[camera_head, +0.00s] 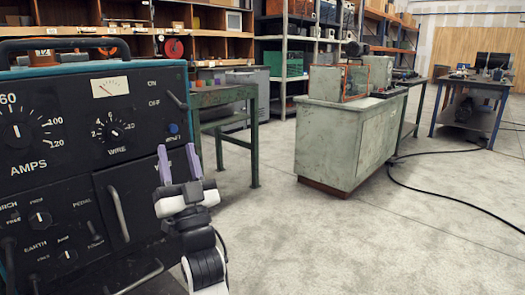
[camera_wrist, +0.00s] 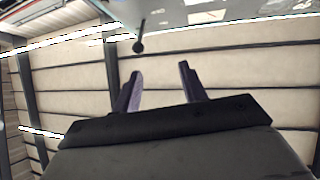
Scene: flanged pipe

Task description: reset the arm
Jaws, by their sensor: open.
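My gripper (camera_head: 179,163) is raised in front of the black machine panel in the head view, with its two purple fingers pointing up. The fingers are apart and nothing is between them. In the wrist view, my gripper (camera_wrist: 161,84) also shows open and empty against a pale panelled surface with dark strips. My arm comes up from the bottom of the head view. No flanged pipe can be made out in either view.
A black welding machine (camera_head: 85,150) with dials fills the left, close beside my gripper. A green table (camera_head: 222,97) and a grey-green cabinet (camera_head: 335,143) stand beyond. Shelves line the back. A black cable (camera_head: 440,202) lies on the right floor. The middle floor (camera_head: 290,225) is clear.

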